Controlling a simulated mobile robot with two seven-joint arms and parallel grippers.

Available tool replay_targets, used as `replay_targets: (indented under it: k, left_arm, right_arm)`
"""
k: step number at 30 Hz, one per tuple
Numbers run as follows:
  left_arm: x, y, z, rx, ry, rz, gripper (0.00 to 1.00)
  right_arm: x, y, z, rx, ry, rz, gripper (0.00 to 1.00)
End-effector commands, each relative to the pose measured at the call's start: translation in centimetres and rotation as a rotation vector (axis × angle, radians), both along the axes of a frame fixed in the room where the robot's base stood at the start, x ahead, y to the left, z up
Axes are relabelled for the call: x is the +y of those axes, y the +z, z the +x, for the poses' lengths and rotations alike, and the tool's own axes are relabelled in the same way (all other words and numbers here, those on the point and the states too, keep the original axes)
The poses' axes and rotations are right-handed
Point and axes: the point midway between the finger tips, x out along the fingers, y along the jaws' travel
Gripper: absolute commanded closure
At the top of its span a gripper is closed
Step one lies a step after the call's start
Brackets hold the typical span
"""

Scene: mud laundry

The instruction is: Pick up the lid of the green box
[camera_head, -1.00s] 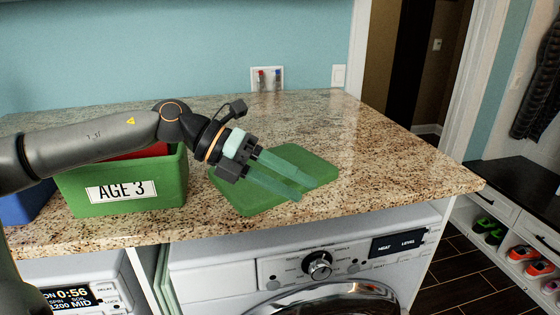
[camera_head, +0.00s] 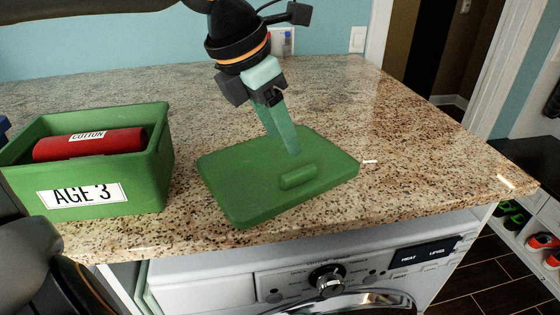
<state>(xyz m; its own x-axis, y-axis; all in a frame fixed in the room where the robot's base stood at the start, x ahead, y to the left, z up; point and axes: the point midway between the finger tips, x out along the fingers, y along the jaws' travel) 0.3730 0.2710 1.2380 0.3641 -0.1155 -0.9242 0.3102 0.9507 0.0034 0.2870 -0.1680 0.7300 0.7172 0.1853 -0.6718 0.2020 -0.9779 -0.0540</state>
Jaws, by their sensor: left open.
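The green lid (camera_head: 240,197) lies flat on the granite counter, with a raised bar handle (camera_head: 298,177) near its middle. The green box (camera_head: 150,185), labelled "AGE 3", stands open to the left of the lid, with a red roll marked "COTTON" (camera_head: 95,144) in it. My left gripper (camera_head: 290,150) points down over the lid, its teal fingers just behind the handle in the picture. It is open and holds nothing. I cannot tell whether the fingertips touch the lid.
A wall outlet box (camera_head: 282,40) is at the back. Shoes (camera_head: 540,241) sit on a shelf at the right.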

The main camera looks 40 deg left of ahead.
Motion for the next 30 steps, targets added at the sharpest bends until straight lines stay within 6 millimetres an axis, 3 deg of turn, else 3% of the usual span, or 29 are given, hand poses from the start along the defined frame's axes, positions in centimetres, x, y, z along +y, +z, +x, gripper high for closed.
replay_targets:
  k: [4,11,21,30]
  left_arm:
    - [-0.3,-2.4,0.9,0.005,0.000,-0.001,0.45]
    - [-0.5,-3.9,1.6,0.003,0.001,-0.002,0.45]
    - [-0.8,-7.9,3.4,0.004,0.000,-0.002,0.45]
    - [-0.9,-8.2,3.6,0.000,0.001,-0.004,0.45]
  right_arm:
    - [0.0,0.0,-0.1,0.003,0.000,-0.001,0.00]
    - [0.0,0.2,-0.1,0.003,-0.001,-0.001,0.00]
    - [-0.1,0.9,-0.1,0.003,-0.001,-0.001,0.00]
    - [-0.1,0.8,-0.1,0.004,0.000,-0.002,0.00]
